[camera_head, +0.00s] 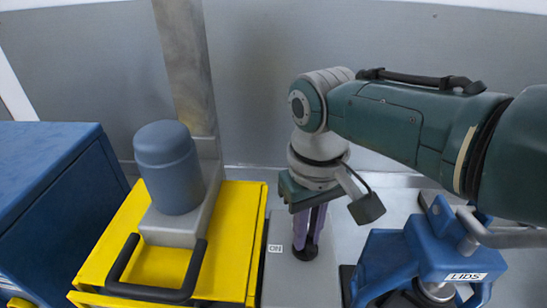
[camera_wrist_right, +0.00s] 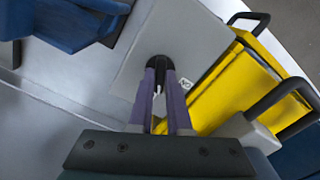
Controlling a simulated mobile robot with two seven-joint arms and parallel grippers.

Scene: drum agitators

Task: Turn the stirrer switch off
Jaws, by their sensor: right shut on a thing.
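The stirrer switch (camera_head: 305,253) is a small black knob on a flat grey panel (camera_head: 292,285). It also shows in the right wrist view (camera_wrist_right: 159,61) at the tips of my fingers. A small white label (camera_head: 274,248), which seems to read ON upside down, sits just left of the knob in the head view. My right gripper (camera_head: 308,243) points down with its purple fingers shut on the knob. The fingers hide part of the knob, so I cannot tell which way it is turned. My left gripper is not in view.
A yellow unit (camera_head: 232,235) with a black handle (camera_head: 118,268) and a grey-blue motor (camera_head: 168,165) stands left of the panel. A blue stand (camera_head: 385,262) with a LIDS label (camera_head: 467,277) is close on the right. A blue cabinet (camera_head: 50,180) is at far left.

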